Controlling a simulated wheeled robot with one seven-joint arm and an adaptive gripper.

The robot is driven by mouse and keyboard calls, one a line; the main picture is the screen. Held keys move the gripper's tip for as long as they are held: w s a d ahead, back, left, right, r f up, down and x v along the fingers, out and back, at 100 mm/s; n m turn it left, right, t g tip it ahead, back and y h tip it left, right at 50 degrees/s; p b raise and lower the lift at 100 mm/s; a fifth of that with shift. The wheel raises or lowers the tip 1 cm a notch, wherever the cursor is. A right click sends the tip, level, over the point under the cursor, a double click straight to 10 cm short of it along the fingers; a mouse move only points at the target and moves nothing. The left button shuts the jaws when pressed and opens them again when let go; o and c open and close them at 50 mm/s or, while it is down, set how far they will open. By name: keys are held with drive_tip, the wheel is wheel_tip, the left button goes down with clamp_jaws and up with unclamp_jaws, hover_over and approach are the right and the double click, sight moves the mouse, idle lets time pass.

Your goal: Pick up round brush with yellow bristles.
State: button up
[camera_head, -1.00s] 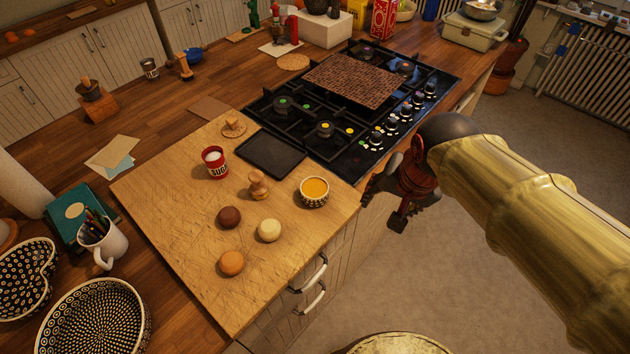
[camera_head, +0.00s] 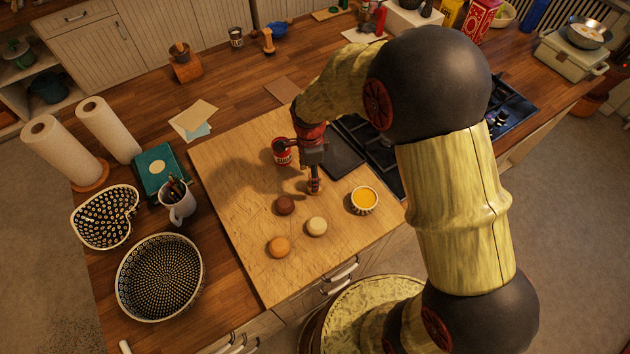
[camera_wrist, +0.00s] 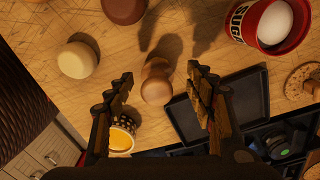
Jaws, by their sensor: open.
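A small wooden piece with a rounded knob (camera_wrist: 156,84) stands on the wooden board and appears to be the round brush; its bristles cannot be made out. In the wrist view it lies between the two fingers of my gripper (camera_wrist: 159,78), with gaps on both sides. The fingers are open and hold nothing.
On the board (camera_head: 235,215) are a dark ball (camera_head: 284,205), a cream ball (camera_head: 317,227), an orange ball (camera_head: 279,247), a bowl of yellow content (camera_head: 364,200) and a red sugar tin (camera_head: 282,151). A dark tray (camera_wrist: 218,104) and a round wooden piece (camera_wrist: 303,80) lie close by.

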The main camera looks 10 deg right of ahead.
drive_tip(key=f, duration=0.2)
drive_tip(key=d+f, duration=0.1)
drive_tip(key=f, duration=0.1)
drive_tip(key=shift+s+d+f, duration=0.1)
drive_tip(key=shift+s+f, duration=0.05)
drive_tip(key=shift+f, duration=0.35)
drive_tip(key=c, duration=1.1)
drive_tip(key=shift+r, duration=0.1)
